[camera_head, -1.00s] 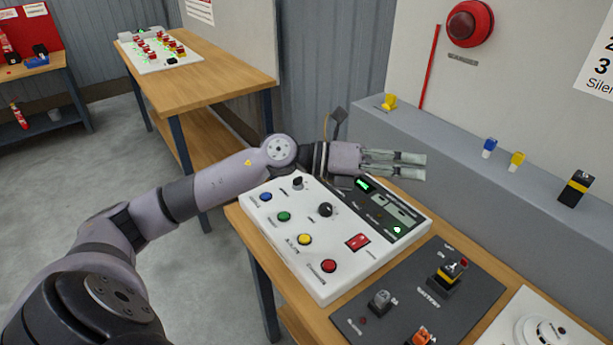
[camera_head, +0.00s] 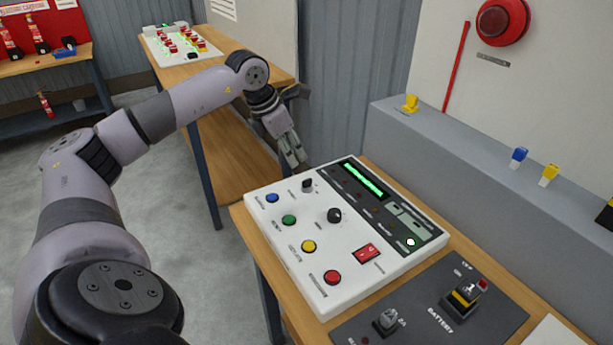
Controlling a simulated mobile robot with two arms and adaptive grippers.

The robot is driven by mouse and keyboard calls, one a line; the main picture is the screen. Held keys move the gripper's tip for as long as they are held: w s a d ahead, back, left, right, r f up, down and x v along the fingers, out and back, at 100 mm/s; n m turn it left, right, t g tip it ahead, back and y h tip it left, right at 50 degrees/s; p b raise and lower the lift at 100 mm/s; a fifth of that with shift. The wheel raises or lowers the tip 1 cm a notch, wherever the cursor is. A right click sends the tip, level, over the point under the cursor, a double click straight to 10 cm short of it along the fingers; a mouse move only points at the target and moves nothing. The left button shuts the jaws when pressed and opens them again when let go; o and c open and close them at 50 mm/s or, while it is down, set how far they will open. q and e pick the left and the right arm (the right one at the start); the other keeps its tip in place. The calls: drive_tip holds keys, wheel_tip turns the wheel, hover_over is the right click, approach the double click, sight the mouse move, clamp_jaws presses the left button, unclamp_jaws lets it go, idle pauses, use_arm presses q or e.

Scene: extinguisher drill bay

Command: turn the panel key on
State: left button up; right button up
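The white control panel (camera_head: 300,263) lies on the wooden bench. Its small dark key switch (camera_head: 307,185) sits near the panel's far left edge, above the row of coloured buttons. My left gripper (camera_head: 294,163) hangs above and just beyond that far left corner, fingers pointing down. A narrow gap shows between the fingers, and they hold nothing. The gripper is apart from the key switch. The key switch is in plain sight, but its small label is too blurred to read. My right gripper is not in view.
A black knob (camera_head: 334,215), a red rocker switch (camera_head: 368,253) and a lit green display (camera_head: 363,180) share the panel. A dark battery board (camera_head: 410,302) lies in front to the right. A grey ledge (camera_head: 420,128) runs behind the bench.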

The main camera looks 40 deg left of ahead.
sight(306, 180)
use_arm(q)
drive_tip(key=p+x, duration=0.1)
drive_tip(key=x, duration=0.9)
drive_tip(key=shift+w+d+f, duration=0.1)
drive_tip(key=shift+w+f, duration=0.1)
drive_tip(key=shift+f, duration=0.05)
drive_tip(key=shift+c, duration=0.6)
clamp_jaws()
